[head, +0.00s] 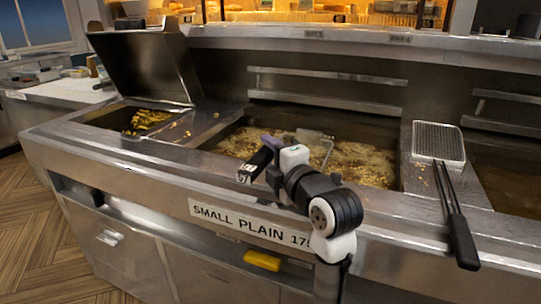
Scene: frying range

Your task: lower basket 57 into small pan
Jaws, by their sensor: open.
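The small pan (228,146) is the wide vat of bubbling oil in the middle of the range, above a sign reading "SMALL PLAIN 17", its end hidden by my arm. A black handle end with a white tag that seems to read 57, basket 57's handle (254,165), juts over the pan's front edge. A wire basket frame (316,143) shows at the oil, partly behind my gripper; the link between it and the handle is hidden. My gripper (271,147) is open, right at the handle; I cannot tell whether it touches it.
A second basket (438,142) lies on the steel ledge right of the pan, its black handle (461,232) reaching over the front. At left, a raised lid (147,66) stands over a bin of fried food (147,120). A yellow object (262,260) sits below the sign.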

